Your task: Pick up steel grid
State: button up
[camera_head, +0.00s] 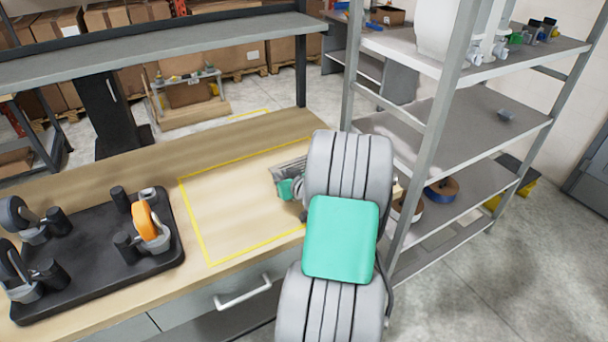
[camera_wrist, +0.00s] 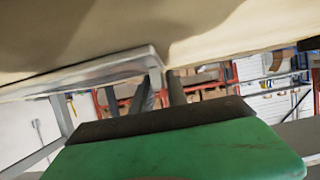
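A grey ribbed metal piece that looks like the steel grid (camera_head: 291,168) shows at the right part of the yellow-outlined area on the wooden table, partly hidden by my arm. My gripper (camera_head: 283,190) is low over the table beside it, its fingertips mostly hidden in the head view. In the wrist view, two dark fingers (camera_wrist: 161,88) stand a little apart beyond the green gripper body. A grey metal edge (camera_wrist: 110,66) ends in a corner at the fingers. I cannot tell whether it is the grid or whether the fingers touch it.
A black tray (camera_head: 95,275) with grey and orange wheels and black cylinders lies on the left of the table (camera_head: 235,150). A metal shelf rack (camera_head: 440,150) stands close on the right of my arm. A grey overhead shelf (camera_head: 150,50) spans the back. The outlined area's left part is clear.

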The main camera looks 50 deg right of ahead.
grip_shut()
dwell(1.0)
